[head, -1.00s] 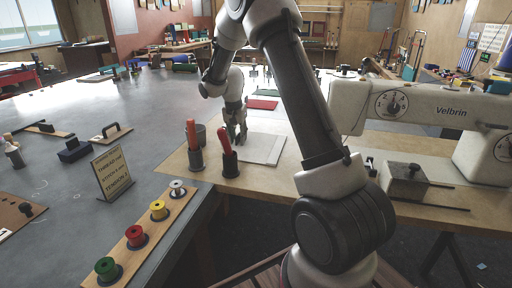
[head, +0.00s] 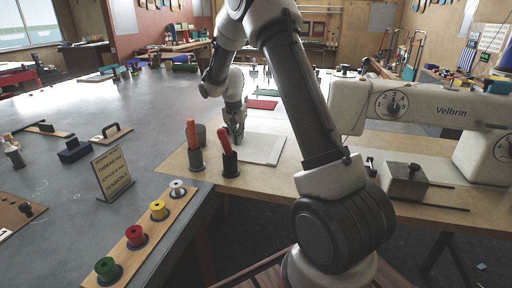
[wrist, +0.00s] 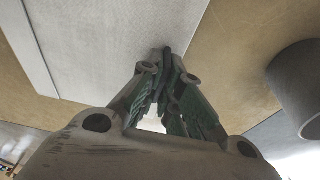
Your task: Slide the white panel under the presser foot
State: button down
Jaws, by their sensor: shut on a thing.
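The white panel (head: 264,149) lies flat on the tan wooden table top, left of the sewing machine (head: 440,108). My gripper (head: 236,139) reaches down to the panel's left part. In the wrist view, the green fingers of my gripper (wrist: 167,62) come together at the edge of the panel (wrist: 110,45) and are shut on it. The exact contact is hard to make out. The presser foot cannot be made out in the head view; my arm crosses in front of the area near the machine's needle end.
Two dark cups with red-handled tools (head: 228,163) stand close to the panel's near left corner. A grey cylinder (wrist: 298,88) shows at the right in the wrist view. A metal block (head: 405,182) sits before the machine. A spool rack (head: 147,229) lies at the front.

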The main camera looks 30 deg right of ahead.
aim_at(260, 150)
dwell(0.3)
jog(key=shift+s+d, duration=0.3)
jog(key=shift+s, duration=0.25)
jog(key=shift+s+d, duration=0.25)
jog(key=shift+s, duration=0.3)
jog(key=shift+s, duration=0.1)
jog(key=shift+s+d, duration=0.3)
jog(key=shift+s, duration=0.25)
jog(key=shift+s+d, duration=0.25)
jog(key=shift+s, duration=0.25)
jog(key=shift+s, duration=0.1)
jog(key=shift+s+d, duration=0.3)
jog(key=shift+s, duration=0.25)
jog(key=shift+s+d, duration=0.25)
jog(key=shift+s, duration=0.25)
jog(key=shift+s, duration=0.1)
jog(key=shift+s+d, duration=0.25)
jog(key=shift+s, duration=0.25)
jog(key=shift+s+d, duration=0.25)
jog(key=shift+s, duration=0.25)
jog(key=shift+s+d, duration=0.1)
jog(key=shift+s, duration=0.05)
